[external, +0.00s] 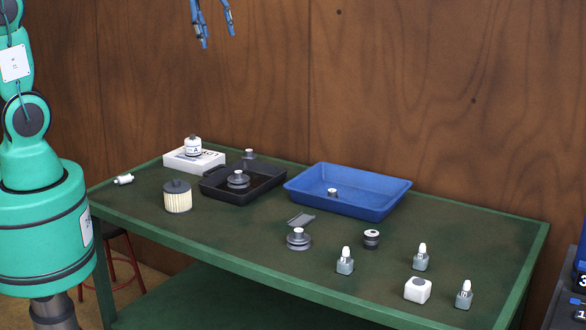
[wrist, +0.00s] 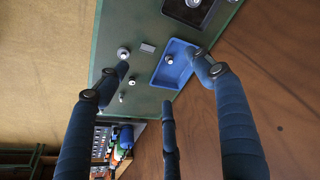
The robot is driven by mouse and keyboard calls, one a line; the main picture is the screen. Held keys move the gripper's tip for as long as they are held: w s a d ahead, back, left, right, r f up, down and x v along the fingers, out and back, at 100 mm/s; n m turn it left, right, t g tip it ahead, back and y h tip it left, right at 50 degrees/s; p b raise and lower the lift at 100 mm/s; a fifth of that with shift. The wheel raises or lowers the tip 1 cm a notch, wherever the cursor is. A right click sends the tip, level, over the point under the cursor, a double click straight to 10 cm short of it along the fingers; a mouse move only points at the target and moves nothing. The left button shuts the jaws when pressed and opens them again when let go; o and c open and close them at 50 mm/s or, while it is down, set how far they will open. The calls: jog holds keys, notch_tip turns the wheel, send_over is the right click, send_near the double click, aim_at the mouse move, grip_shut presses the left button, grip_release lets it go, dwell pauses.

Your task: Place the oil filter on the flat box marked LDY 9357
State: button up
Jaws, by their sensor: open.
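A flat white box (external: 211,163) lies at the back left of the table; dark print shows on its side, too small to read surely. A white canister with a dark band and a letter (external: 193,146) stands upright on it. A cream pleated cylinder with a dark lid (external: 177,197) stands in front. A short dark canister with a pale band (external: 371,239) stands right of centre. I cannot tell surely which is the oil filter. My gripper (external: 217,38) is open and empty, high above the table's back. Its spread fingers show in the wrist view (wrist: 162,72).
A black tray (external: 268,192) holds pulley-like parts. A blue tray (external: 350,206) holds one small part. A grey pulley (external: 298,241), a grey plate (external: 301,219), several small bottles (external: 345,264) and a white block (external: 417,292) stand in front and right. The front-left tabletop is mostly clear.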

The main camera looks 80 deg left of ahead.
jog(key=s+d+r+m+t+h, duration=0.1)
jog(key=s+d+m, duration=0.3)
jog(key=s+d, duration=1.7)
jog(key=shift+s+d+t, duration=0.2)
jog(key=shift+d+t, duration=0.25)
jog(key=shift+t, duration=0.25)
jog(key=shift+r, duration=0.1)
notch_tip(320, 180, down, 9)
jog(key=b, duration=0.9)
